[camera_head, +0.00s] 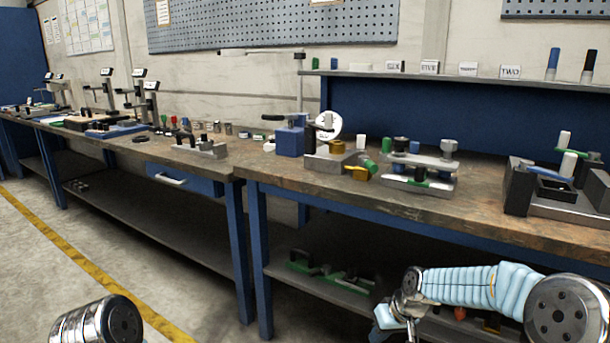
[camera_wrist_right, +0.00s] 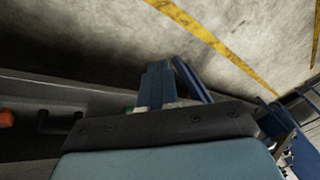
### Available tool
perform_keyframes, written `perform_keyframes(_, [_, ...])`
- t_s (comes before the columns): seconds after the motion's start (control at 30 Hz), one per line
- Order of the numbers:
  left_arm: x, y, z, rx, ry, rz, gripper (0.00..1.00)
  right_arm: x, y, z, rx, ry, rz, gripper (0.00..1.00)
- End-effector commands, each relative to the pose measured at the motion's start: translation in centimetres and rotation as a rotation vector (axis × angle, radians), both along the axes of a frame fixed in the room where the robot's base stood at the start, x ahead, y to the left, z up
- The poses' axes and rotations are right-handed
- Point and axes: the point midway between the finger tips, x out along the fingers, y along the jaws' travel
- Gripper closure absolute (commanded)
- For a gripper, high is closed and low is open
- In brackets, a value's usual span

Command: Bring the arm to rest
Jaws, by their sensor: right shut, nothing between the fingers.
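I cannot tell whether this is the arm the task names. My right arm comes in from the lower right, with a ribbed light-blue sleeve. My right gripper (camera_head: 391,318) is low in front of the bench, shut and empty, partly cut off by the bottom edge. In the right wrist view a dark bar and a light-blue surface fill the foreground. My left gripper is not in view.
The workbench (camera_head: 480,218) carries metal fixtures (camera_head: 425,170), a blue block (camera_head: 290,141) and a grey fixture (camera_head: 560,200) at right. Several stands are at far left. A lower shelf (camera_head: 150,212) runs underneath. Open floor with a yellow line (camera_head: 75,262) lies at left.

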Motion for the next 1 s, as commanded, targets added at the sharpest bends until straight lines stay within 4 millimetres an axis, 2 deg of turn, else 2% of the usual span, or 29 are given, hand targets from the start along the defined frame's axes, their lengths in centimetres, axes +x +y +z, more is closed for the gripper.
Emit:
perform_keyframes(0.03, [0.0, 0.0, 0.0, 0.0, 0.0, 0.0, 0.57, -1.7, 1.0, -3.8, 0.013, 0.038, -0.019, 1.0])
perform_keyframes(0.1, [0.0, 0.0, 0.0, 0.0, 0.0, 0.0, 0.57, -4.3, 2.3, -8.4, 0.032, 0.076, -0.055, 1.0])
perform_keyframes(0.17, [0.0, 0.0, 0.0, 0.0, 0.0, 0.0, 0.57, -7.1, 3.4, -12.0, 0.046, 0.109, -0.089, 1.0])
perform_keyframes(0.2, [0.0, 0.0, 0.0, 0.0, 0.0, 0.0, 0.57, -9.1, 4.0, -14.2, 0.055, 0.133, -0.115, 1.0])
perform_keyframes(0.27, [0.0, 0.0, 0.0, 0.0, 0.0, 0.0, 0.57, -12.5, 4.9, -17.0, 0.067, 0.166, -0.151, 1.0])
perform_keyframes(0.3, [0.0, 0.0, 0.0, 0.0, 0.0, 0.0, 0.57, -14.8, 5.4, -18.6, 0.073, 0.189, -0.175, 1.0])
perform_keyframes(0.4, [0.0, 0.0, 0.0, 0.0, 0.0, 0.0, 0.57, -20.0, 6.3, -21.3, 0.085, 0.235, -0.234, 1.0])
perform_keyframes(0.5, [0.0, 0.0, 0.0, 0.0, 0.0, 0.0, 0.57, -24.1, 6.9, -22.6, 0.089, 0.269, -0.277, 1.0])
perform_keyframes(0.63, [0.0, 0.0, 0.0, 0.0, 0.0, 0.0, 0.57, -26.9, 7.1, -23.2, 0.091, 0.289, -0.308, 1.0])
perform_keyframes(0.73, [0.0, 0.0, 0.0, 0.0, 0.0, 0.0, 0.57, -27.4, 7.2, -23.2, 0.092, 0.291, -0.317, 1.0])
perform_keyframes(1.0, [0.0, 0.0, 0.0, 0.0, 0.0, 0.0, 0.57, -27.3, 7.1, -23.2, 0.092, 0.29, -0.316, 1.0])
